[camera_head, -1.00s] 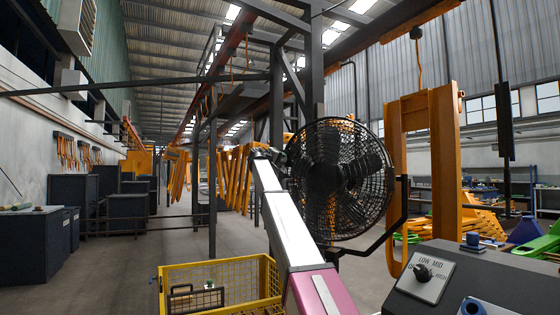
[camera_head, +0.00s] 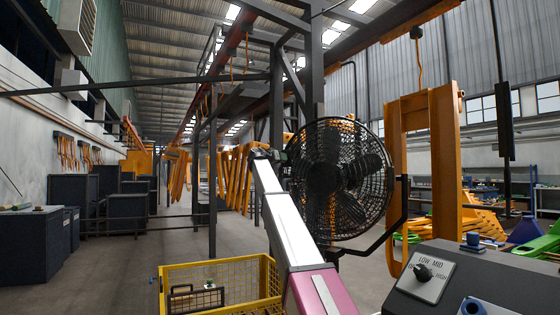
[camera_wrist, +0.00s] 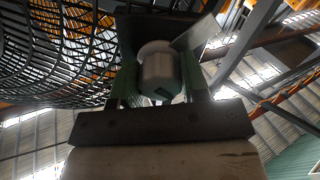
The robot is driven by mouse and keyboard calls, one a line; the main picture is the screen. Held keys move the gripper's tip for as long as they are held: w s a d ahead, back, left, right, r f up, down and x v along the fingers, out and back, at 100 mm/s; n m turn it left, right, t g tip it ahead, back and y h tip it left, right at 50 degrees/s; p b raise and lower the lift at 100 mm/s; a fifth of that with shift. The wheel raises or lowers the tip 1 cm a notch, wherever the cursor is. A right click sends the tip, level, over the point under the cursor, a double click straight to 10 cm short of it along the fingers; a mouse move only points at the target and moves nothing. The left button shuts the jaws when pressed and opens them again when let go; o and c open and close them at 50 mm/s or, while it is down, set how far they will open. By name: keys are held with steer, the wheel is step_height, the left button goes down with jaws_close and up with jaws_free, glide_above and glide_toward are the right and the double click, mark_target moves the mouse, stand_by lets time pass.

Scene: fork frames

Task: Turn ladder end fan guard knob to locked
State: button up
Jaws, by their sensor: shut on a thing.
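The black wire-guarded fan (camera_head: 338,195) stands right of my arm in the head view. Its guard also fills the upper left of the wrist view (camera_wrist: 50,55). In the wrist view a pale, rounded guard knob (camera_wrist: 160,68) sits between the two fingers of my gripper (camera_wrist: 160,50), which is shut on it. In the head view my gripper (camera_head: 277,158) is at the left rim of the guard, small and dark, and the knob cannot be made out there. No lock marking is legible, so I cannot tell the knob's setting.
A grey control box with a LOW, MID, HIGH speed dial (camera_head: 423,273) stands at the lower right. A yellow wire basket (camera_head: 220,277) is below my arm. A dark post (camera_head: 212,190) rises to the left. The aisle floor farther left is clear.

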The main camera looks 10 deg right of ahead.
steer(key=m, duration=0.5)
steer(key=shift+m, duration=2.5)
steer(key=o, duration=0.9)
steer(key=shift+a, duration=0.15)
steer(key=v, duration=1)
steer(key=shift+s+a, duration=0.2)
steer(key=shift+s, duration=0.05)
